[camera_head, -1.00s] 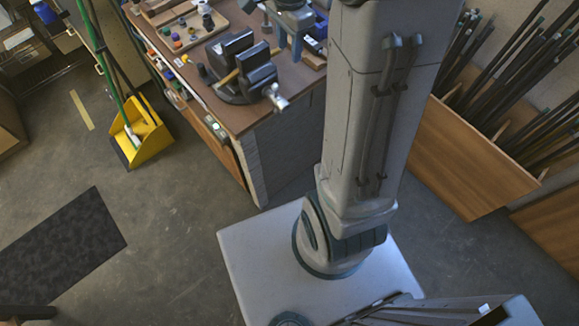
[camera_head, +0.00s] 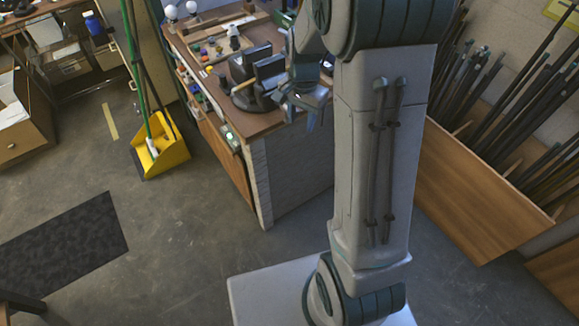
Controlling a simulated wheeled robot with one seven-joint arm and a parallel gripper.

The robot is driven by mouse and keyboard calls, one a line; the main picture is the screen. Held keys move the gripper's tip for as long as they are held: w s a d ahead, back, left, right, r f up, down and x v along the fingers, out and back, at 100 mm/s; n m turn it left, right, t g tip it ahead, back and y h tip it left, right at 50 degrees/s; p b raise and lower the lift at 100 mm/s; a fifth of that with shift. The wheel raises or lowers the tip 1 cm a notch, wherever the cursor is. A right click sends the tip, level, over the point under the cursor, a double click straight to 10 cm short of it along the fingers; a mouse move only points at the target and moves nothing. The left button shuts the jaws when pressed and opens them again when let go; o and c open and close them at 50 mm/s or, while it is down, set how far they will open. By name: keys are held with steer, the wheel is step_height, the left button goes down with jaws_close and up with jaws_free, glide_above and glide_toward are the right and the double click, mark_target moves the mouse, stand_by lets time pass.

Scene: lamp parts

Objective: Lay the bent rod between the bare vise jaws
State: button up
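The dark vise (camera_head: 268,72) stands on the brown workbench near its front corner, with two blocky jaws. A thin tan rod (camera_head: 242,87) sticks out at the left from the gap between the jaws. Its far part is hidden by the front jaw, so I cannot tell its bend or how it rests. My gripper (camera_head: 304,116) is just right of the vise, pointing down at the bench's front edge. Its fingers look apart, with nothing seen between them. It hides part of the vise's screw end.
The workbench (camera_head: 205,42) holds a tray of small parts and knobs behind the vise. A yellow dustpan (camera_head: 165,152) stands on the floor to the left. Wooden bins (camera_head: 470,195) with many dark rods are at right. Open floor lies in front of the bench.

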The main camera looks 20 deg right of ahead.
steer(key=a+f+n+b, duration=0.1)
steer(key=f+n+b, duration=0.2)
steer(key=f, duration=0.6)
steer(key=w+a+f+n+b, duration=0.1)
steer(key=a+f+n+b, duration=0.1)
steer(key=f+n, duration=0.3)
step_height(320, 180, down, 4)
steer(key=shift+w+a+r+b, duration=0.15)
steer(key=shift+a+b, duration=0.1)
steer(key=shift+b, duration=0.5)
steer(key=s+r+t+p, duration=0.1)
steer(key=s+r, duration=0.3)
steer(key=r, duration=0.4)
steer(key=s+r, duration=0.4)
steer(key=r, duration=0.3)
steer(key=s+r+n+t+p, duration=0.1)
steer(key=s+r, duration=0.7)
steer(key=s, duration=0.4)
steer(key=shift+a+r+t, duration=0.25)
steer(key=shift+t, duration=0.15)
